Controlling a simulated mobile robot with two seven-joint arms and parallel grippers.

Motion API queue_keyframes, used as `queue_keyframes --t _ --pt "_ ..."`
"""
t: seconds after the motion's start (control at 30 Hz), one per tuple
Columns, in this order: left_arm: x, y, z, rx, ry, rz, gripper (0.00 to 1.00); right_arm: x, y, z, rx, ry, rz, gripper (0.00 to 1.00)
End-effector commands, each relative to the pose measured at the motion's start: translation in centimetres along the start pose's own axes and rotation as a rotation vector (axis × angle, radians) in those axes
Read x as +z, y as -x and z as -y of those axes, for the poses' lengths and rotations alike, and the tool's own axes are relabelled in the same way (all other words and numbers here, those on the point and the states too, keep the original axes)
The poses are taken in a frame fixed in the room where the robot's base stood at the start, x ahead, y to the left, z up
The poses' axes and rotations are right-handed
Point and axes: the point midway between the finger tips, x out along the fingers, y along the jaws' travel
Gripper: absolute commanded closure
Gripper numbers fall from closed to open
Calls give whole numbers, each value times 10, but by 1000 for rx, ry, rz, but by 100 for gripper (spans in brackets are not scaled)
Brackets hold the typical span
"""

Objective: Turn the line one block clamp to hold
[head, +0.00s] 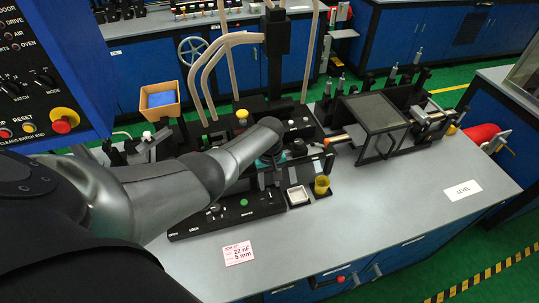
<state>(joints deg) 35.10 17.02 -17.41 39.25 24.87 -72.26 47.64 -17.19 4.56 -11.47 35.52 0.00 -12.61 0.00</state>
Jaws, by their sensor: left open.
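My left arm reaches in from the left over the bench. Its gripper (275,166) points down at the black fixture in the middle of the bench. It is open, small and partly hidden by my wrist. I cannot tell whether it touches anything. A black control panel (262,208) with a green button and a small knob lies in front of the fixture, its left part beside my forearm. I cannot make out which part is the line one block clamp, and its lettering is too small to read. My right gripper is not in view.
A white tray (298,196) and a yellow cup (321,186) stand just right of the gripper. A black frame stand (374,118) is further right. Bent pale tubes (217,65) rise behind. A blue panel (45,75) with a red button stands at left.

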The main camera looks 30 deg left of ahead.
Motion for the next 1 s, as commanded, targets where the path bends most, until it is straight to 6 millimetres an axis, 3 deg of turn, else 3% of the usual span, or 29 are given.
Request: queue_keyframes --t 0.03,0.2,0.7,1.0 --pt "0 12 0 2 -1 -2 55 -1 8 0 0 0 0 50" --pt "-1 31 1 1 0 -2 55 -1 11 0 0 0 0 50" --pt "-1 92 0 1 1 -2 55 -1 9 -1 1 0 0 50" --pt "0 105 0 0 1 -1 55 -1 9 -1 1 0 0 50"
